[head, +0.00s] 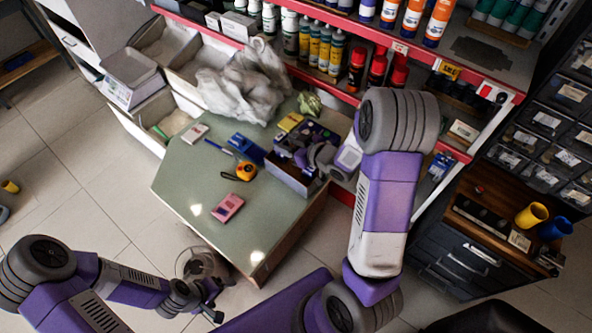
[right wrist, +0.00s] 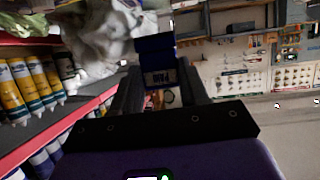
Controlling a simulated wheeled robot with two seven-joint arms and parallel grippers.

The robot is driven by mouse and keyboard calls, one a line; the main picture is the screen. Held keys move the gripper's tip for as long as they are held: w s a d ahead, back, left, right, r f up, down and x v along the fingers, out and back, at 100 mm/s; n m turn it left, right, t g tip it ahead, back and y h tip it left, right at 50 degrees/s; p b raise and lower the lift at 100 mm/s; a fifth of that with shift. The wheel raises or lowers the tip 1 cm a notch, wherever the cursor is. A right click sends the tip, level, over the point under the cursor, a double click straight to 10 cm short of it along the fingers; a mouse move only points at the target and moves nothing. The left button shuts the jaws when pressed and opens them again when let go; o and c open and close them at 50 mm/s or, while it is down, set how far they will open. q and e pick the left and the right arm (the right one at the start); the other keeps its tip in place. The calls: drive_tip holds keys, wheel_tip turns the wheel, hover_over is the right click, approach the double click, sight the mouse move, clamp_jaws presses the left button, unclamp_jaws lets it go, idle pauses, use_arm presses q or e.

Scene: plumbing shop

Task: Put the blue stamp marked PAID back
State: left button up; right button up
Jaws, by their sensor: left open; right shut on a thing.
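My right gripper (right wrist: 160,88) is shut on the blue stamp (right wrist: 154,45), whose label (right wrist: 157,77) reads PAID upside down in the right wrist view. In the head view my right gripper (head: 318,158) is over the back right part of the green-topped counter (head: 185,180), at a dark box-like holder (head: 289,178) with small things on top. The stamp is not clearly made out there, and I cannot tell whether it touches the holder. My left gripper (head: 213,301) is open and empty, low in front of the counter.
On the counter are a blue object (head: 246,148), an orange tape measure (head: 246,171), a pink calculator-like thing (head: 227,207), a pale box (head: 195,133) and a yellow box (head: 290,122). A crumpled plastic bag (head: 240,85) and bottle shelves stand behind. The counter's front is clear.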

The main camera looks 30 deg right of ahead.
drive_tip(key=shift+n+y, duration=0.3)
drive_tip(key=d+f+b, duration=0.1)
drive_tip(key=f, duration=0.2)
drive_tip(key=s+d+f+b, duration=0.1)
drive_tip(key=f+b, duration=0.1)
drive_tip(key=f, duration=0.2)
drive_tip(key=s+d+f+b, duration=0.1)
drive_tip(key=f, duration=0.2)
drive_tip(key=shift+d+f, duration=0.3)
drive_tip(key=shift+d, duration=0.05)
drive_tip(key=shift+r, duration=0.1)
drive_tip(key=shift+f+b, duration=0.25)
drive_tip(key=shift+b, duration=0.1)
drive_tip(key=o, duration=1)
drive_tip(key=shift+r, duration=0.1)
drive_tip(key=shift+o, duration=0.2)
drive_tip(key=shift+r, duration=0.1)
